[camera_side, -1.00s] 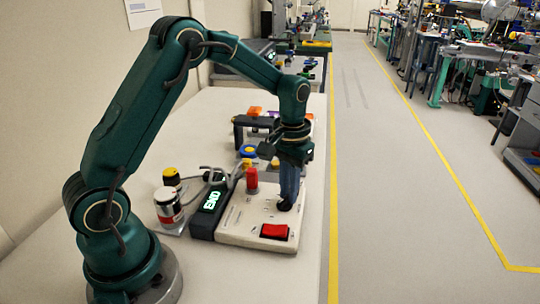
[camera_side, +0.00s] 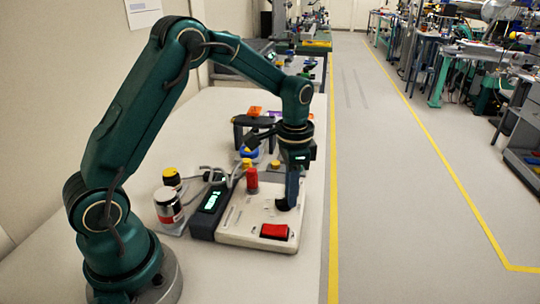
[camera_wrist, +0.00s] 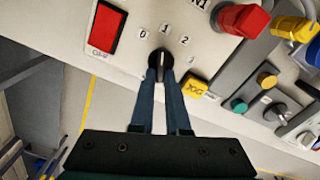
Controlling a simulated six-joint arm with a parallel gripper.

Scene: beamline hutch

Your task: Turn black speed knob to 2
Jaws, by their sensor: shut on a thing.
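The black speed knob (camera_wrist: 159,60) sits on a pale control panel (camera_side: 256,222) with the printed marks 0, 1 and 2 around it. My gripper (camera_wrist: 160,76) points down at the panel, its two blue fingers shut on the knob from either side. The knob's upper end points roughly towards the 1; its pointer line is hard to make out. In the side view the knob (camera_side: 282,204) shows as a dark spot at the fingertips, partly hidden by them.
A red rocker switch (camera_side: 274,231) is at the panel's near edge. A red button (camera_side: 251,180) stands up left of my fingers, with a yellow JOG button (camera_wrist: 195,88) close by. A dark display box (camera_side: 211,210) borders the panel, and a can (camera_side: 168,206) stands left of it.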

